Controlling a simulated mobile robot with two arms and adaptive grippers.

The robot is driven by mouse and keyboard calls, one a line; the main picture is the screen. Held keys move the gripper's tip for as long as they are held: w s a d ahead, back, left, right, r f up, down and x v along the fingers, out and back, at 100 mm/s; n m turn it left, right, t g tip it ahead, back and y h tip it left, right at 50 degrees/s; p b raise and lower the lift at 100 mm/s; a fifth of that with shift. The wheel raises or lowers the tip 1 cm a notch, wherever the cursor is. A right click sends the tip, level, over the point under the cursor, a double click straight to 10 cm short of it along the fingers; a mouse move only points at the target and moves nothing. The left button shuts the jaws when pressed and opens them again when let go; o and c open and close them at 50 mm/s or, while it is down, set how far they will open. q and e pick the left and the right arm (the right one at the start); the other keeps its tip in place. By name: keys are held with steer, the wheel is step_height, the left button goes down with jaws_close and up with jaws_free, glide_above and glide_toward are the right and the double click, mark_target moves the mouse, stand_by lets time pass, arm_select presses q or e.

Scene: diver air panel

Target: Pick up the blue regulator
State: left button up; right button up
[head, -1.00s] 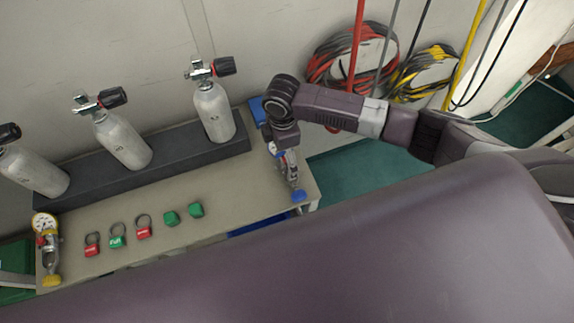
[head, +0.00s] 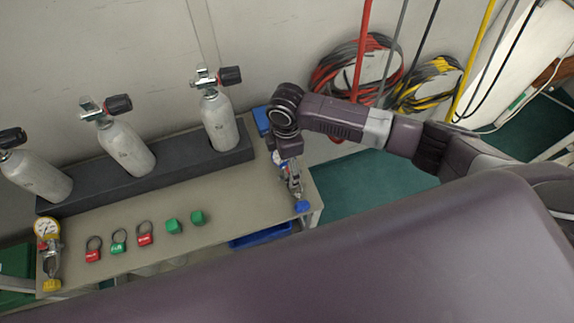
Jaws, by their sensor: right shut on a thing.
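The blue regulator (head: 302,206) is at the right end of the bench, with a metal body and a blue end piece towards the front edge. My right gripper (head: 284,165) reaches down over its far part and is shut on it. The fingers and the gripped part are small and partly hidden by the wrist. I cannot tell whether the regulator touches the bench top. My left gripper is not in view.
A yellow regulator with a gauge (head: 47,228) lies at the bench's left end. Red and green padlocks (head: 118,246) and green blocks (head: 174,226) lie between. Silver cylinders (head: 220,122) stand in a dark rack (head: 185,172) behind. Hoses (head: 352,65) hang on the wall.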

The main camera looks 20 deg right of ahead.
mark_target(286, 163)
step_height(286, 163, up, 20)
steer(key=shift+w+f, duration=0.1)
steer(key=shift+f, duration=0.05)
steer(key=c, duration=0.5)
steer(key=shift+o, duration=0.2)
